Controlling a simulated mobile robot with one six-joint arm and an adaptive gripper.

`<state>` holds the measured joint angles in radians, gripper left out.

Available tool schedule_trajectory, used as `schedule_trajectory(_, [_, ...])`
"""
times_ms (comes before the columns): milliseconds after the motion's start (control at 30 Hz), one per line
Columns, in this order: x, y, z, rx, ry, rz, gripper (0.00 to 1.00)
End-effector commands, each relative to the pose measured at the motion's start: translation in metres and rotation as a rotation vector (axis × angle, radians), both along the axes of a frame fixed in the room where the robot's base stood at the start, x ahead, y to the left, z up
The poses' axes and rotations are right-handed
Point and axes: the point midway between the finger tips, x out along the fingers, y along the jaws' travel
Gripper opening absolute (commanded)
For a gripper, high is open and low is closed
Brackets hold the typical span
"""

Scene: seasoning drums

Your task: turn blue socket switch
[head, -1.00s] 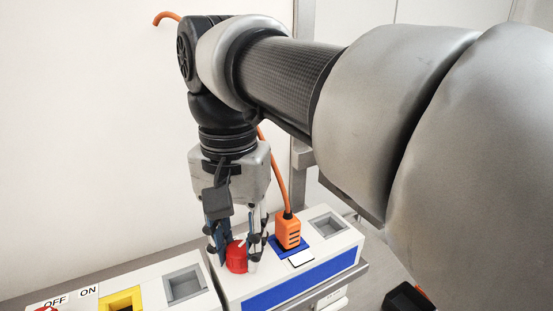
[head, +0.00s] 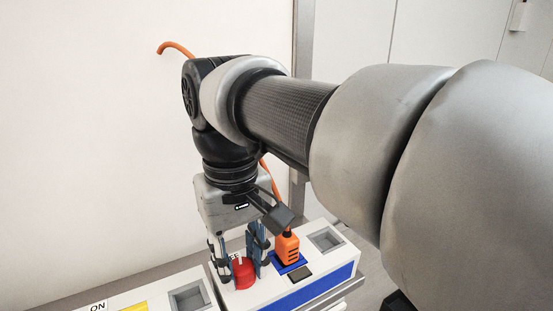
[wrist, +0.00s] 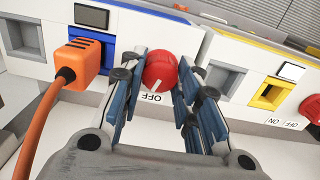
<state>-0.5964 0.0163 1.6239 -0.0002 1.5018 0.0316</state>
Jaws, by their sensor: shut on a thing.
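The red switch knob (head: 243,273) sits on the white box with the blue panel (head: 312,292), left of the blue socket (head: 291,267). My gripper (head: 246,265) points down with its fingers on either side of the knob. In the wrist view, the gripper (wrist: 158,84) is shut on the red knob (wrist: 160,68), which has a white pointer mark. An "OFF" label (wrist: 152,97) shows just below the knob there. An orange plug (head: 287,247) stands in the blue socket; it also shows in the wrist view (wrist: 83,54).
A small display (head: 300,274) lies in front of the socket. An empty grey recess (head: 326,240) is at the box's right. A neighbouring unit with a yellow socket (wrist: 270,94) stands beside it. The orange cable (wrist: 44,125) runs close by my gripper.

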Motion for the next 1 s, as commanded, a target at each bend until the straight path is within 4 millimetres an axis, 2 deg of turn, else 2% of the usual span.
schedule_trajectory(433, [0.0001,0.0002,0.0010,0.001,-0.002,0.262,0.06])
schedule_trajectory(1000, [0.0002,0.0004,0.0006,0.002,-0.002,0.317,0.06])
